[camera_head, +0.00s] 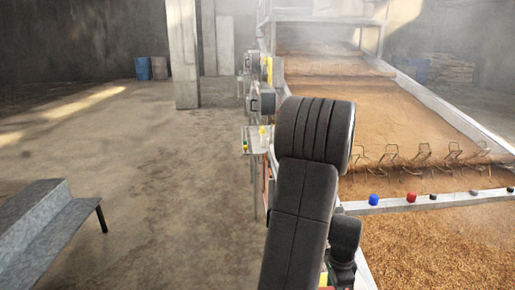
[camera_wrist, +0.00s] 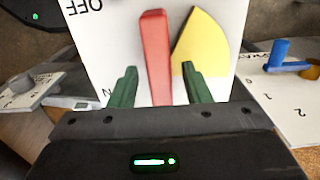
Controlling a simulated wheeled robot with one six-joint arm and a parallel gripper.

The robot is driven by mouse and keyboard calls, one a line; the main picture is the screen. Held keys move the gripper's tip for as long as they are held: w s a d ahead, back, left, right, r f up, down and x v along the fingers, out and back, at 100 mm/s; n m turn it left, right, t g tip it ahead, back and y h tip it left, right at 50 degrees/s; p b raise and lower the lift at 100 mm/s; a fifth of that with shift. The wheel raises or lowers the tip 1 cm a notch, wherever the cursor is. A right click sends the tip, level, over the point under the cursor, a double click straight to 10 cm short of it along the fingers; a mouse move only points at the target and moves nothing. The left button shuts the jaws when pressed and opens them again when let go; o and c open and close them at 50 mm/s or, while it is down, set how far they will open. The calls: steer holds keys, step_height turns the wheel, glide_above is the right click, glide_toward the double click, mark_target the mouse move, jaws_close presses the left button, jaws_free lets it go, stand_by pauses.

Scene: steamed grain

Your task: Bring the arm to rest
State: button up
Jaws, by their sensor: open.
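My gripper (camera_wrist: 159,72) shows in the wrist view as two green fingers standing apart, open. A red lever (camera_wrist: 154,40) on a white panel (camera_wrist: 105,40) shows between the fingers, and I cannot tell how far it is from them. The fingers do not appear closed on it. A yellow wedge (camera_wrist: 208,42) is to the right of the lever, and the panel bears "OFF" upside down. In the head view my dark arm (camera_head: 303,205) reaches forward over the middle, and its gripper is hidden.
In the wrist view a blue handle (camera_wrist: 279,52) is on a numbered panel at right and a grey knob (camera_wrist: 20,84) at left. In the head view a grain bed (camera_head: 430,245) lies right, a grey metal step (camera_head: 45,225) left, and open floor (camera_head: 160,190) between.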

step_height(320, 180, up, 14)
steer(key=p, duration=0.3)
step_height(320, 180, down, 14)
steer(key=b, duration=0.3)
steer(key=shift+f, duration=0.1)
steer(key=shift+s+n, duration=0.15)
steer(key=shift+n, duration=0.75)
steer(key=shift+s+d+n, duration=0.1)
steer(key=shift+s+n, duration=0.05)
steer(key=shift+n, duration=1.55)
